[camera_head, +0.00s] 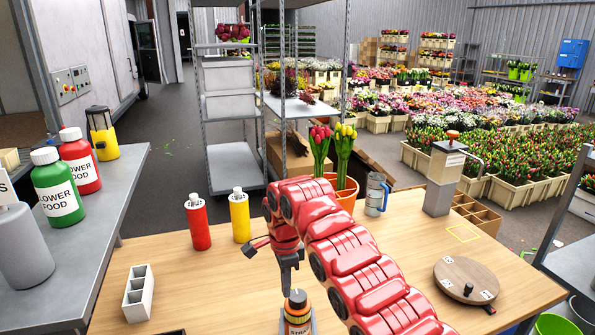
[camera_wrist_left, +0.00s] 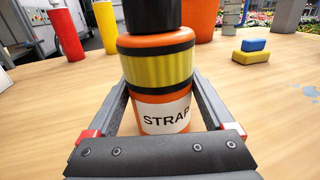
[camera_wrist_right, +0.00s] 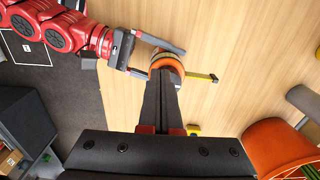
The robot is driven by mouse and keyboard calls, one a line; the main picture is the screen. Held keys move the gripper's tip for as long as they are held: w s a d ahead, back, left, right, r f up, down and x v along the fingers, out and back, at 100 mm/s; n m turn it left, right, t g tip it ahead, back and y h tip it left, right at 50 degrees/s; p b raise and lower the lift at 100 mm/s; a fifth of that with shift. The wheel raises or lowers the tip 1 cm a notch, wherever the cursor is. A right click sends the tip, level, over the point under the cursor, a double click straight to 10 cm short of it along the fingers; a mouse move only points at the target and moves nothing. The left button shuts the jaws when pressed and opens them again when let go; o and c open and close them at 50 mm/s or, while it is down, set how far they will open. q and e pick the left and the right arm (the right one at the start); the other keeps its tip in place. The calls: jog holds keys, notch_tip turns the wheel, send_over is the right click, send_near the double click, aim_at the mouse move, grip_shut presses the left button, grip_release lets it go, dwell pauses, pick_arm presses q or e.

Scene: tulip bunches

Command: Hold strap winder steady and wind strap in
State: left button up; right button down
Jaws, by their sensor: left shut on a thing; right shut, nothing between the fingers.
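The strap winder (camera_head: 298,317) stands upright at the bottom of the head view, orange with black bands and partly cut off. In the left wrist view its label (camera_wrist_left: 166,114) reads STRAP, above it is a yellow band, and its top is cut off. My left gripper (camera_wrist_left: 158,84) is shut around its body. A short yellow strap end (camera_wrist_right: 201,77) with a dark tip sticks out of the winder's side in the right wrist view. My right gripper (camera_head: 289,284) is shut, empty, and points down over the winder's top. I cannot tell whether it touches the top.
A red bottle (camera_head: 197,222), a yellow bottle (camera_head: 239,216) and a white compartment tray (camera_head: 138,293) stand left of the winder. An orange bucket (camera_head: 347,194) with tulips and a mug (camera_head: 376,194) stand behind. A round wooden turntable (camera_head: 450,271) lies right.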

notch_tip(320, 180, down, 4)
jog(key=shift+f, duration=0.15)
jog(key=shift+w+d, duration=0.45)
jog(key=shift+d, duration=0.05)
dwell(1.0)
jog(key=shift+s+a, duration=0.2)
jog(key=shift+s, duration=0.05)
notch_tip(320, 180, up, 6)
jog(key=shift+a, duration=0.25)
dwell(0.4)
